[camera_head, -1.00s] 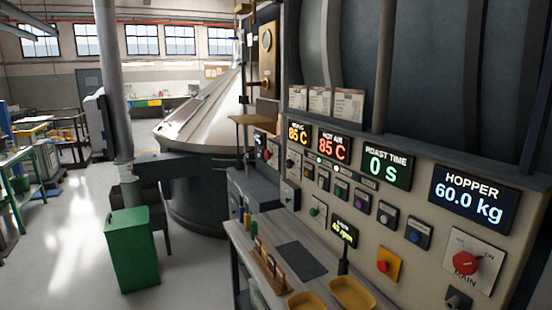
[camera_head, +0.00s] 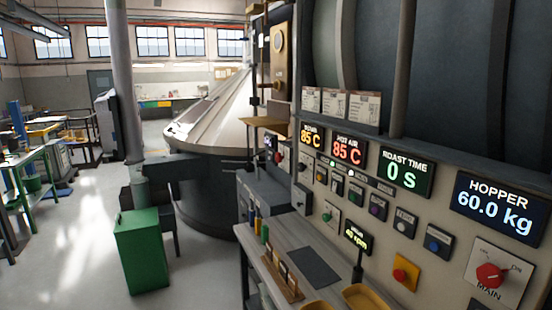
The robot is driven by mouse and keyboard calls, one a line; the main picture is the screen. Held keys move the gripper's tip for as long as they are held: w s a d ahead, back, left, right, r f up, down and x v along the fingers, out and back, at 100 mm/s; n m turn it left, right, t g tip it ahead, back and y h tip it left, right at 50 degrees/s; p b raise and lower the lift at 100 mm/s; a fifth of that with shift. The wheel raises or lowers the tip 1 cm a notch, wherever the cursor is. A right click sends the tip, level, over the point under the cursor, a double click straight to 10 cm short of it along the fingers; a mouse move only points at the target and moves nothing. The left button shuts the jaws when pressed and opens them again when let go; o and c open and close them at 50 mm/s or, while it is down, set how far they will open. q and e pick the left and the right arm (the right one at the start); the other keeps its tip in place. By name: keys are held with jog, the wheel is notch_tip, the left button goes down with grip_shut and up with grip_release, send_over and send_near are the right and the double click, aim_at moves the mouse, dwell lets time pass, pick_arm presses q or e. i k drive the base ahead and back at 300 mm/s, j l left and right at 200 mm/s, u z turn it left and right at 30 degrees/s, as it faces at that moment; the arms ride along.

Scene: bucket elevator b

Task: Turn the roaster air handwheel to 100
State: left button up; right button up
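No handwheel marked roaster air can be made out in the head view. The roaster control panel (camera_head: 440,258) fills the right side. A red MAIN switch (camera_head: 490,275) sits at the panel's lower right. Neither my left nor my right gripper is in view.
A narrow bench (camera_head: 285,235) with yellow trays (camera_head: 365,297) and small items runs along the panel. A green bin (camera_head: 142,250) stands left of it, below a grey vertical pipe (camera_head: 124,90). A large cone-topped vessel (camera_head: 205,190) stands behind. Open floor (camera_head: 75,260) lies at left.

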aim_at(278, 158)
jog(key=i+j, duration=1.7)
jog(key=i+j+z, duration=0.7)
jog(key=j+z, duration=0.15)
jog(key=j, duration=0.15)
jog(key=i+j+z, duration=0.25)
jog(key=j, duration=0.2)
jog(key=k, duration=0.05)
